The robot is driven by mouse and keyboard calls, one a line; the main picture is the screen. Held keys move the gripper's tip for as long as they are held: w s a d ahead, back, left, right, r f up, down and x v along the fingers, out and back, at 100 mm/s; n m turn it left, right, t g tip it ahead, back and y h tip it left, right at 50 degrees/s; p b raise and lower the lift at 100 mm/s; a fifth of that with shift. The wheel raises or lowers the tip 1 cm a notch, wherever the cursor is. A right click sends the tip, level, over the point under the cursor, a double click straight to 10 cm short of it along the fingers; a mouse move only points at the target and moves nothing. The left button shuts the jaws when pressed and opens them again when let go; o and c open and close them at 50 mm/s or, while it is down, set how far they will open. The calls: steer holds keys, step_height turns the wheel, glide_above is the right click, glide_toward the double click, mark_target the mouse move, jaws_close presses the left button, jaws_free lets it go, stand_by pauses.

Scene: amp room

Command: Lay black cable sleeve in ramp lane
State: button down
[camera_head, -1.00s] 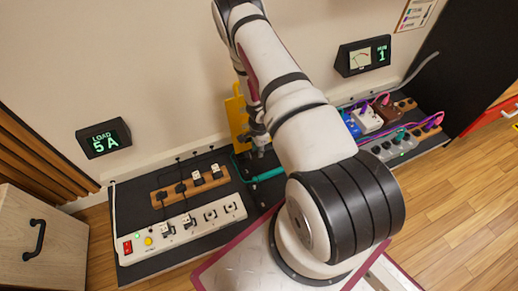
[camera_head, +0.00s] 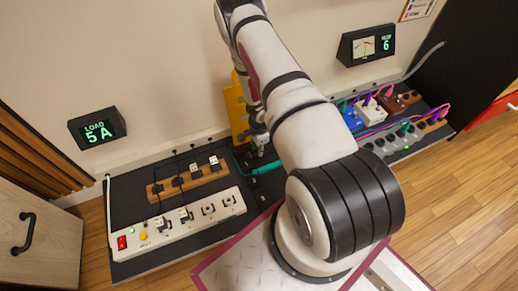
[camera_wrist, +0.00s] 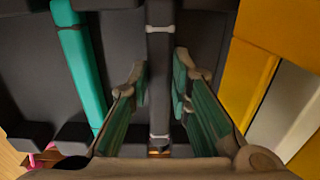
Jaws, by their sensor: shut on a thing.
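The black cable sleeve (camera_wrist: 160,95) runs lengthwise up the middle of the wrist view, with pale bands around it. My gripper (camera_wrist: 158,72) has its two green-padded fingers on either side of the sleeve and is shut on it. A dark ramp with lanes (camera_wrist: 115,75) lies below. A teal sleeve (camera_wrist: 82,75) lies in the lane to the left, and it also shows in the head view (camera_head: 268,168). In the head view my gripper (camera_head: 259,146) is small and partly hidden by my arm, and the black sleeve cannot be made out. The sleeve's height above the lane is unclear.
A yellow panel (camera_head: 236,108) stands by the wall close to my gripper, on the right in the wrist view (camera_wrist: 255,60). A white power strip (camera_head: 180,223) lies left. Pedals and purple cables (camera_head: 375,112) crowd the right. A load display (camera_head: 98,130) hangs left.

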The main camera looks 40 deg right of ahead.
steer(key=shift+f, duration=0.25)
steer(key=c, duration=1.4)
jaws_free()
step_height(320, 180, up, 12)
steer(key=shift+w+r, duration=0.1)
